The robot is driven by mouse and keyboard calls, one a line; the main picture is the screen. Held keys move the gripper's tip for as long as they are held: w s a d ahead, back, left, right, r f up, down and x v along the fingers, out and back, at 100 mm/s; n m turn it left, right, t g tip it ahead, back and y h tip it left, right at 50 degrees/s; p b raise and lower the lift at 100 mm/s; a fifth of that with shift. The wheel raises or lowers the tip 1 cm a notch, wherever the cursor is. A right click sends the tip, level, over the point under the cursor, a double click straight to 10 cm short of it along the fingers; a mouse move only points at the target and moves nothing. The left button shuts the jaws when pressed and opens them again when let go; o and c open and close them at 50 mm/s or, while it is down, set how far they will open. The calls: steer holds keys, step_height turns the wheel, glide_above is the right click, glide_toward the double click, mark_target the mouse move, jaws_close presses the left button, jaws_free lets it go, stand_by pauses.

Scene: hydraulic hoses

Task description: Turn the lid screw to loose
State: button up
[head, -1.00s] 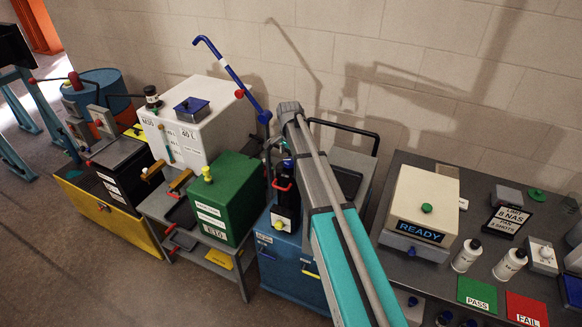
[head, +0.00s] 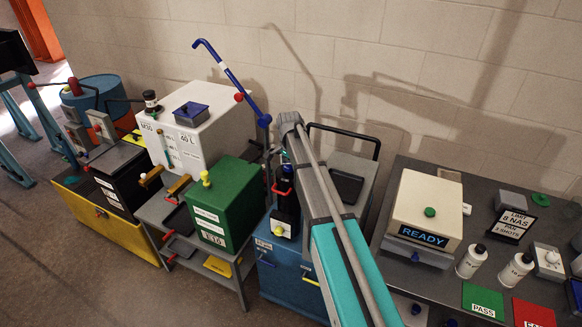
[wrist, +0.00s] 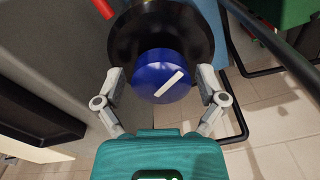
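The lid screw (wrist: 161,76) is a round blue knob with a raised white bar across its face, slanting up to the right. It sits on a wide black round lid or body (wrist: 205,30) in the wrist view. My gripper (wrist: 160,83) is open, with one finger on each side of the knob. A small gap shows on both sides, so the fingers do not seem to touch it. In the head view my arm hides the knob and most of the gripper. No loose or tight marking is readable near the knob.
A black rail (wrist: 275,55) curves close by on the right in the wrist view. A grey panel (wrist: 60,60) stands at the left. In the head view, a green box (head: 226,200), a white tank (head: 205,135) and a bench (head: 470,250) flank my arm.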

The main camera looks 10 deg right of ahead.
steer(key=c, duration=0.8)
steer(key=shift+s+n, duration=0.1)
steer(key=shift+n, duration=0.3)
steer(key=o, duration=1.2)
steer(key=shift+c, duration=0.2)
steer(key=shift+r, duration=0.1)
